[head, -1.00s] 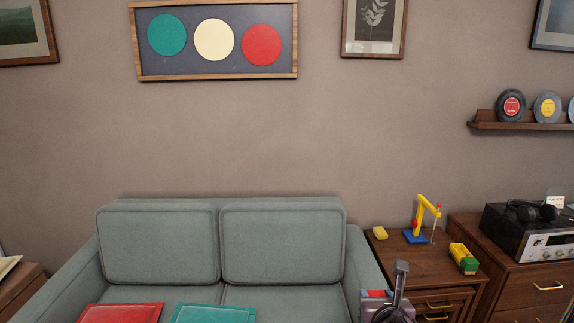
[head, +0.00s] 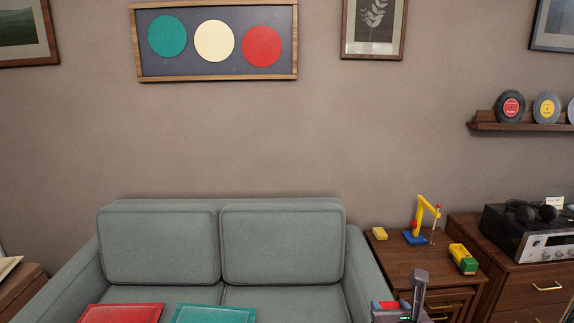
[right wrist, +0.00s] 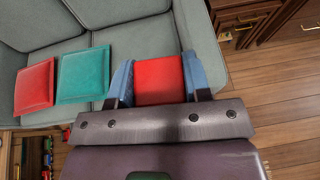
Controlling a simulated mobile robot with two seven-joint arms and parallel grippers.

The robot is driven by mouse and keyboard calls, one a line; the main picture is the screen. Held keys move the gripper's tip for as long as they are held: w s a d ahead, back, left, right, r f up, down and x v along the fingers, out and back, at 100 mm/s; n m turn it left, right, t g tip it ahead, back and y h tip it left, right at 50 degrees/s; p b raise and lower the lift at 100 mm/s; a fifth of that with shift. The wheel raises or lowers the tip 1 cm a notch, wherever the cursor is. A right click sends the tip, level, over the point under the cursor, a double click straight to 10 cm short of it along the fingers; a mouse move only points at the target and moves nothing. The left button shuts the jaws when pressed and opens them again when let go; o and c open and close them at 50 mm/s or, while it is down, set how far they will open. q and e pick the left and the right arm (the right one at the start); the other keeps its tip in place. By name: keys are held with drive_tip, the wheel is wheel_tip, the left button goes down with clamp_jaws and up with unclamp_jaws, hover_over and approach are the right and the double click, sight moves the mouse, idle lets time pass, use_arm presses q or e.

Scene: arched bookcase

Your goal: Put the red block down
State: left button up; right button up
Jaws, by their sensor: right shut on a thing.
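The red block (right wrist: 160,80) is held between the two blue fingers of my right gripper (right wrist: 159,84) in the right wrist view. In that view it appears in front of the sofa seat, near the sofa's right end. In the head view my right gripper (head: 388,306) shows at the bottom edge, in front of the sofa's right arm and the side table, with a bit of red at its fingers. What lies directly under the block is hidden. My left gripper is in neither view.
The grey-green sofa (head: 280,245) carries a red cushion (head: 120,313) and a teal cushion (head: 213,314). The wooden side table (head: 385,250) holds a yellow block (head: 379,233), a toy crane (head: 418,225) and a yellow-green toy truck (head: 462,258). A drawer cabinet (head: 515,275) stands to its right.

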drive_tip(key=shift+s+d+r, duration=0.2)
drive_tip(key=shift+s+r, duration=0.05)
drive_tip(key=shift+s, duration=0.35)
drive_tip(key=shift+s+r, duration=0.35)
drive_tip(key=shift+s, duration=0.3)
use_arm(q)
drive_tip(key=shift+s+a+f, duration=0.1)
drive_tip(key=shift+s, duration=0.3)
use_arm(e)
drive_tip(key=shift+s+a+r+y, duration=0.35)
drive_tip(key=shift+s+a, duration=0.1)
drive_tip(key=shift+s, duration=0.1)
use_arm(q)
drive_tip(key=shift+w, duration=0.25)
use_arm(e)
drive_tip(key=shift+s+a+r, duration=0.1)
drive_tip(key=shift+r, duration=0.1)
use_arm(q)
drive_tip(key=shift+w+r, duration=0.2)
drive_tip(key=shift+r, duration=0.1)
use_arm(e)
drive_tip(key=shift+s+n, duration=0.25)
drive_tip(key=shift+n, duration=0.05)
drive_tip(key=shift+s, duration=0.1)
